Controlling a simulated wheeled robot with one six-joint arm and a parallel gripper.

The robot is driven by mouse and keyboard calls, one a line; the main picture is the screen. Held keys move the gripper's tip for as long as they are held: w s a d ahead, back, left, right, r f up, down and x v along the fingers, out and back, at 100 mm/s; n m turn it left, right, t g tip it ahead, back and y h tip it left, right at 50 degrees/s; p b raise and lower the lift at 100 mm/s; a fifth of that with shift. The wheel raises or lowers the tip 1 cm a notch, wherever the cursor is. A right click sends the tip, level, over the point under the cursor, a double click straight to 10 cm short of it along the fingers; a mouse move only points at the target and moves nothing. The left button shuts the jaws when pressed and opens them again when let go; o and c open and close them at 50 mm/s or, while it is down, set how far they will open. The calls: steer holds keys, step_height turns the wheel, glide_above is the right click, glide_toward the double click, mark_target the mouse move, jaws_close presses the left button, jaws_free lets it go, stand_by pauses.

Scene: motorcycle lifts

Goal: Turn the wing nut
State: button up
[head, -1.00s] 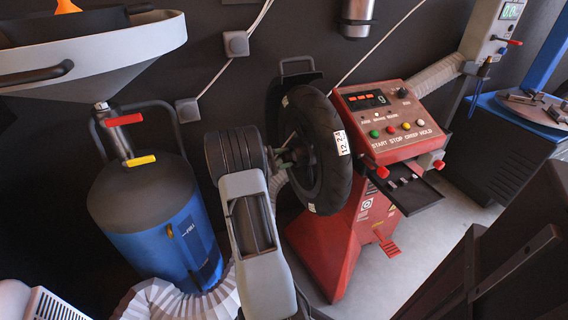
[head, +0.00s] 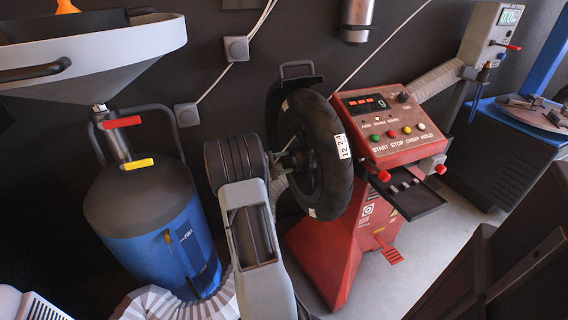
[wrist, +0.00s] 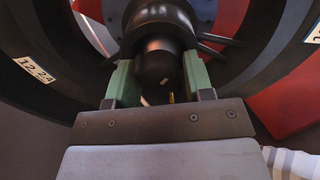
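The wing nut cannot be made out clearly. In the wrist view a dark rounded hub end (wrist: 160,66) sits at the centre of the wheel, with thin dark arms to its sides. My gripper (wrist: 160,76) has its two green fingers spread on either side of this hub end. Whether they touch it is hard to tell. A small brass-coloured piece (wrist: 171,97) shows just below it. In the head view my gripper (head: 286,160) reaches the left face of the black tyre (head: 325,178), and my own arm hides much of the hub.
The wheel is on a red balancing machine (head: 330,245) with a button panel (head: 390,120) and a dark tray (head: 415,200). A blue tank (head: 150,240) stands left of my arm. A dark structure (head: 510,250) fills the lower right. Grey floor lies between.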

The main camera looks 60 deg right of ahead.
steer(key=o, duration=0.3)
steer(key=shift+o, duration=0.2)
steer(key=p+v, duration=0.1)
steer(key=v, duration=0.6)
steer(key=shift+w+a+p, duration=0.15)
steer(key=shift+a+p, duration=0.1)
steer(key=shift+p, duration=0.15)
